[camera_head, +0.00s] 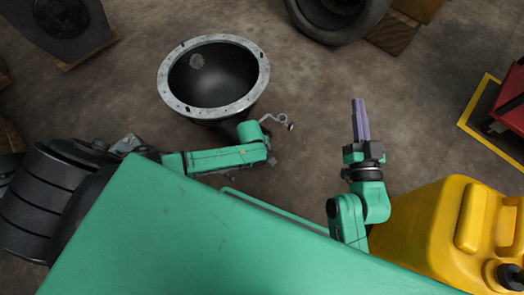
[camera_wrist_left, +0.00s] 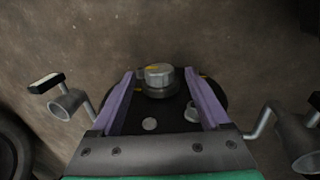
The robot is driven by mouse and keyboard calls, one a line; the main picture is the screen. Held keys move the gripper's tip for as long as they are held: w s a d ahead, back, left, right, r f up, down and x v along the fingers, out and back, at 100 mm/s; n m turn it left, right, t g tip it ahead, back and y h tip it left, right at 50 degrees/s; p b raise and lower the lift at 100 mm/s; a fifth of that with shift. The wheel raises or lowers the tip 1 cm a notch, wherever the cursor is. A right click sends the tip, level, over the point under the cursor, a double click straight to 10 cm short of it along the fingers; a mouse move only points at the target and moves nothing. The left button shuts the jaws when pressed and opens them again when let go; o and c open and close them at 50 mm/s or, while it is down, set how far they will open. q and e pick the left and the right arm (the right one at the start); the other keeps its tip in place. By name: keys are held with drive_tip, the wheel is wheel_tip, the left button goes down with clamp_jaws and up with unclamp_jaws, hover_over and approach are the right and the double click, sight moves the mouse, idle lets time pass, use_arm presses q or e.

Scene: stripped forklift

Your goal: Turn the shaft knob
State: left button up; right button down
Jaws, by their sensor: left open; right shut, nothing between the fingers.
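The shaft knob (camera_wrist_left: 158,76) is a short silver cylinder with a yellow mark on top, in the left wrist view. It stands on a dark round base (camera_wrist_left: 148,112). My left gripper (camera_wrist_left: 160,72) is open, with its purple fingers on the left and right sides of the knob. Gaps seem to show between knob and fingers; contact is hard to judge. In the head view my left arm (camera_head: 215,159) reaches below the black bowl; its fingers and the knob cannot be made out there. My right gripper (camera_head: 361,120) is shut and empty over bare floor.
A black bowl-shaped housing (camera_head: 215,80) with a grey rim stands ahead. Bent crank handles (camera_wrist_left: 66,104) (camera_wrist_left: 290,135) flank the left gripper. A yellow container (camera_head: 415,225) is beside my right arm. A tyre (camera_head: 340,22) and red cart (camera_head: 510,112) lie farther off. The floor between is clear.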

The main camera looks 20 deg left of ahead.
use_arm(q)
drive_tip(key=shift+b+x, duration=0.7)
drive_tip(key=shift+x, duration=0.35)
clamp_jaws()
use_arm(e)
wheel_tip(320, 180, up, 16)
drive_tip(key=d+n+t+y, duration=0.1)
drive_tip(key=d+t, duration=0.1)
drive_tip(key=t, duration=0.3)
drive_tip(key=shift+w+f+y, duration=0.15)
drive_tip(key=shift+w+y, duration=0.15)
drive_tip(key=shift+w, duration=0.15)
